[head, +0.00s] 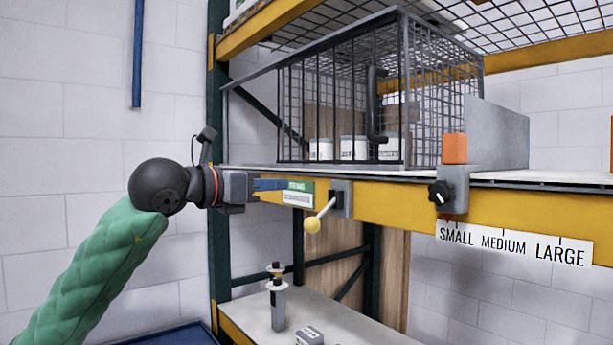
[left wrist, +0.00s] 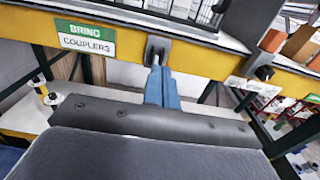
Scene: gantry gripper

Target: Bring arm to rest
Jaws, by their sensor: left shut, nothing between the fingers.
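My left gripper (head: 280,184) reaches in from the left in the head view, level with the yellow shelf beam (head: 400,205). Its blue fingers are shut with nothing between them; they also show in the left wrist view (left wrist: 160,75). In the head view the fingertips overlap the green-and-white label (head: 298,192) on the beam; I cannot tell whether they touch it. Just right of them is a grey bracket (head: 341,199) with a lever ending in a yellow ball (head: 312,224), tilted down to the left. My right gripper is not in view.
A wire cage (head: 430,95) with white containers (head: 354,149) stands on the shelf. The lower shelf (head: 350,325) holds a grey cylinder (head: 278,307). Left of the rack shows open wall.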

